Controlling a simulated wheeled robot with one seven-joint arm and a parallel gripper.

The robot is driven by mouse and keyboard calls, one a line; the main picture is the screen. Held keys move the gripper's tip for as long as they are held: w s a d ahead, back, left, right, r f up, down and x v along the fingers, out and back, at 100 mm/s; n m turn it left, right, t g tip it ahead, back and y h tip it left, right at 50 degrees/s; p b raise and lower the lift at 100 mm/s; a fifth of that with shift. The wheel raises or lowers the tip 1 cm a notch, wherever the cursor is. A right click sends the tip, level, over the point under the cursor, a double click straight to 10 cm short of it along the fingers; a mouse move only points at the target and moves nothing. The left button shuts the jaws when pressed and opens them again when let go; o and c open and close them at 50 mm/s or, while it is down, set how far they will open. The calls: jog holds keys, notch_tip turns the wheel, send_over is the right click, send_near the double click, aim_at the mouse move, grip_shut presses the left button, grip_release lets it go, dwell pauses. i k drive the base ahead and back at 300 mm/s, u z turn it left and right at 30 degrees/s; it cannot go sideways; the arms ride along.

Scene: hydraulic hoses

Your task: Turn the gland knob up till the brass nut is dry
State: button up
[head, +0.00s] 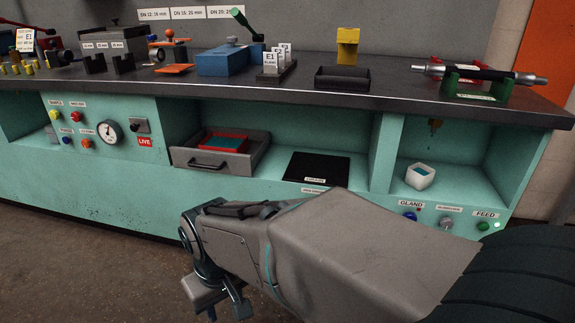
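The blue gland knob (409,216) sits on the teal panel at the right, just under the GLAND label (410,204). A small brass-coloured fitting (435,123), seemingly the brass nut, hangs under the worktop in the right bay; it is too small to tell whether it is wet. A white cup (420,177) with blue-green contents stands on the bay floor below it. My gripper (226,309) is low in front of the bench, left of and well apart from the knob. Its fingertips look apart, with nothing between them.
A grey knob (446,222) and a green FEED knob (483,226) sit right of the gland knob. A grey drawer (222,163) stands open with a red tray (222,136). The dark worktop (330,101) holds several tools. Floor in front is clear.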

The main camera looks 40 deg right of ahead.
aim_at(411, 216)
jog(key=z, duration=2.25)
